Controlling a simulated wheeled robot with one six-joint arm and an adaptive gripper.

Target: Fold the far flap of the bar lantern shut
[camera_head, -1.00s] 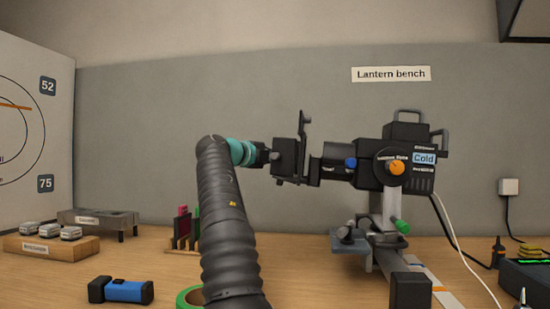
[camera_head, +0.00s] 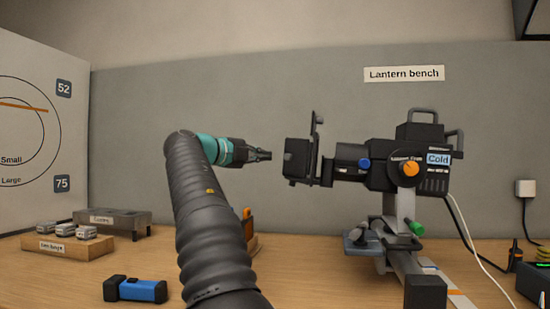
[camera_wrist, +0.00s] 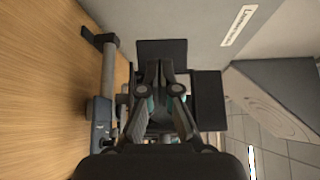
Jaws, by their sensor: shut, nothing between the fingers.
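The bar lantern (camera_head: 409,163) stands at the right on a stand, its front pointing left. Dark flaps show at its front: a tall thin one (camera_head: 317,122) standing up and a squarish one (camera_head: 299,158) seen face-on. In the wrist view one dark flap (camera_wrist: 162,51) lies beyond my fingertips on the wall side, and another (camera_wrist: 208,100) lies at the right. I take the first as the far flap; in the head view I cannot make it out. My gripper (camera_head: 266,155) is shut and empty, a little left of the flaps with a small gap.
The lantern's stand (camera_head: 400,212) and its clamp (camera_head: 363,241) are below. A blue and black block (camera_head: 136,290) and a wooden holder (camera_head: 67,247) lie at the left. A white cable hangs at the right. The air left of my arm is clear.

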